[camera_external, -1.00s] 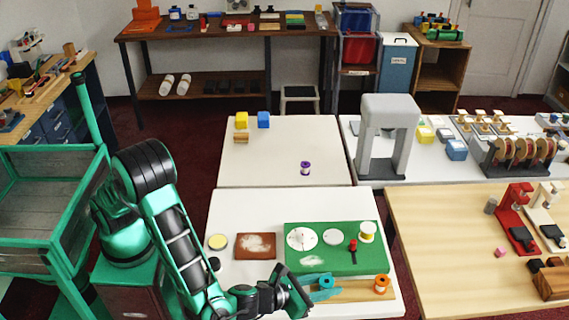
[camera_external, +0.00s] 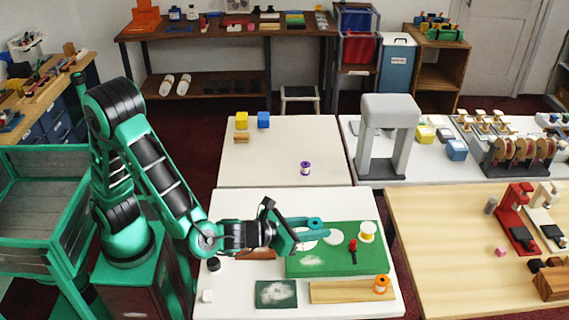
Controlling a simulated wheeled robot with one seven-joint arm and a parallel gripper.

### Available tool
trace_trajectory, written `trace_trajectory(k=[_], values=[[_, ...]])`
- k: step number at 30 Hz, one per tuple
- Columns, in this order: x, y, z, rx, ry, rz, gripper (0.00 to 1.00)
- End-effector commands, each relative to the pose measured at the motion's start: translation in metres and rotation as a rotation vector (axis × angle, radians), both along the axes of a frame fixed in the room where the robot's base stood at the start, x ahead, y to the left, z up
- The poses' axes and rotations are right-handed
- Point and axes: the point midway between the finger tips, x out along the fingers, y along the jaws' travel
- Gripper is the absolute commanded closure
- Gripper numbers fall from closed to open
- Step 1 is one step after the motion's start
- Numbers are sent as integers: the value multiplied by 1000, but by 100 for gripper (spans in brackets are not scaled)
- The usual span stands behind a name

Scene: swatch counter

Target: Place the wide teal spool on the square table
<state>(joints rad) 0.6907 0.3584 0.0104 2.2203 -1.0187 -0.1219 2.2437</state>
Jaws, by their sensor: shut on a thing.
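The teal spool (camera_external: 315,223) is at the tips of my gripper (camera_external: 308,229), which is shut on it. The gripper reaches right over the near white table (camera_external: 230,205), above the green mat (camera_external: 345,264); the spool looks raised clear of the mat. Behind it is a second white table (camera_external: 262,170), squarish, with a purple spool (camera_external: 305,168) near its front right. I cannot tell from shape alone which white table is the square one. The gripper partly hides the white disc on the mat.
On the near table are a wooden board (camera_external: 340,292) with an orange spool (camera_external: 381,284), a dark green patch (camera_external: 276,294) and a white-and-yellow spool (camera_external: 367,231). A grey arch (camera_external: 390,110) stands right.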

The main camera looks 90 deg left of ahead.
Motion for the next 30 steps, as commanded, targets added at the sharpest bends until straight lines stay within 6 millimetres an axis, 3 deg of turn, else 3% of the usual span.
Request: trace_trajectory(k=[6,11,14,21,30], values=[[2,5,0,0,0,6,91],[15,36,-5,-4,6,53,91],[28,74,-11,-6,13,105,91],[53,183,-25,-19,21,240,91],[57,322,-38,-25,22,395,91]])
